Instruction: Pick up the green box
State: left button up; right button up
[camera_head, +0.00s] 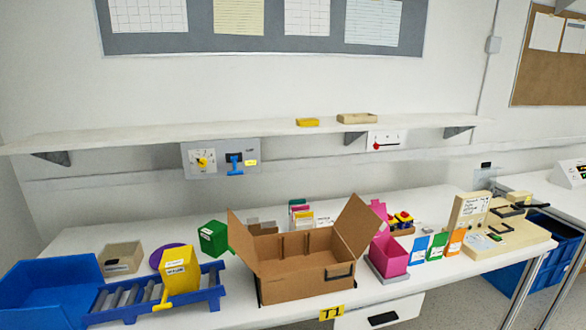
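The green box (213,238) is small, with a white label on its front. It stands on the white table, left of the open cardboard box (305,276) and behind the right end of the blue roller conveyor (132,299). A yellow box (180,271) with a white label stands in front of it, on the conveyor. Neither of my grippers shows in the head view.
A blue bin (48,290), a beige box (122,258) and a purple round thing (172,256) are to the left. A pink bin (390,256) and coloured cards (437,247) are to the right. A shelf (240,134) and switch panel (220,158) are above.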

aim_at(214, 236)
jog(key=u, duration=1.85)
jog(key=k, duration=0.65)
jog(key=z, duration=1.45)
jog(key=i, duration=0.55)
jog(key=z, duration=0.05)
